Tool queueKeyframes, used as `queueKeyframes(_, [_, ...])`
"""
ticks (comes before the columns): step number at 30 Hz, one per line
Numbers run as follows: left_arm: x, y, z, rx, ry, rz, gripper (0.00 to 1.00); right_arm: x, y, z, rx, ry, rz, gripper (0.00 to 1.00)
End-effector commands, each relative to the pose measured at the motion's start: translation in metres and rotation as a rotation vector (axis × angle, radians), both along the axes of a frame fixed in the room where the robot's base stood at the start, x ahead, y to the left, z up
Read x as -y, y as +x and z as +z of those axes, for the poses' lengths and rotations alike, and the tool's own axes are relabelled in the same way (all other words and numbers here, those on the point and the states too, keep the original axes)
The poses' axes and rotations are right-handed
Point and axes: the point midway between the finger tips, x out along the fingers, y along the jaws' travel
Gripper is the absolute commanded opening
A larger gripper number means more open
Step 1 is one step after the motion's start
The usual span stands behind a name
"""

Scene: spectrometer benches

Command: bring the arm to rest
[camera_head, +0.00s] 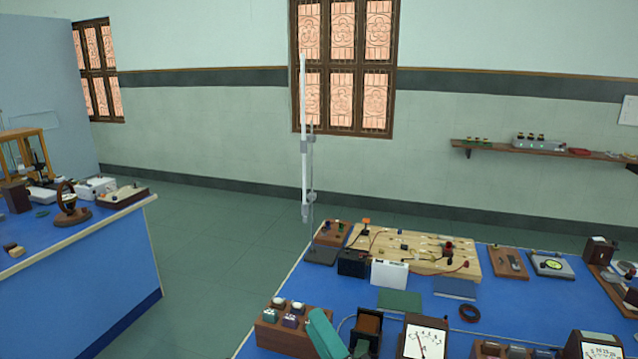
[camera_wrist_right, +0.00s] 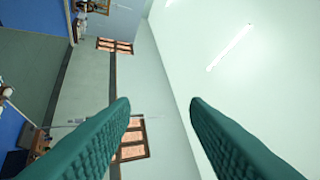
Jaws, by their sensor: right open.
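My right gripper (camera_head: 325,335) shows at the bottom middle of the head view as a teal finger in front of the blue bench. In the right wrist view its two ribbed teal fingers (camera_wrist_right: 160,104) stand wide apart with nothing between them. Past the fingers that view shows the wall, a window and a ceiling light, turned sideways. The rest of the right arm is out of the head view. My left gripper is in neither view.
The blue bench (camera_head: 340,294) holds a wooden circuit board (camera_head: 413,252), a tall stand (camera_head: 309,190), a block with several knobs (camera_head: 292,322) and a dial meter (camera_head: 423,340). Another blue bench (camera_head: 95,265) stands left. Floor (camera_head: 215,245) between them is clear.

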Motion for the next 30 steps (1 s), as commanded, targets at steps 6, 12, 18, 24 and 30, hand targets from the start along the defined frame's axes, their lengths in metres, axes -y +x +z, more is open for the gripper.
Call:
queueKeyframes(6, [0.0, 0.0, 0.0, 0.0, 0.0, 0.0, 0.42, 0.114, 0.003, -0.117, -0.742, 0.523, -0.317, 0.42])
queueKeyframes(12, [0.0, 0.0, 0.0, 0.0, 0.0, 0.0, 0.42, 0.171, -0.064, -0.216, -1.251, 0.874, -0.599, 0.42])
queueKeyframes(18, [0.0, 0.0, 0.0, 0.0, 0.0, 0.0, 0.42, 0.192, -0.136, -0.265, -1.559, 1.069, -0.817, 0.42])
queueKeyframes(24, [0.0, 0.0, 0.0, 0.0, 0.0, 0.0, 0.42, 0.202, -0.205, -0.289, -1.791, 1.197, -1.02, 0.42])
queueKeyframes(30, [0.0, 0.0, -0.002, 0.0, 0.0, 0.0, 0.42, 0.2, -0.198, -0.342, -1.824, 1.194, -1.053, 0.42])
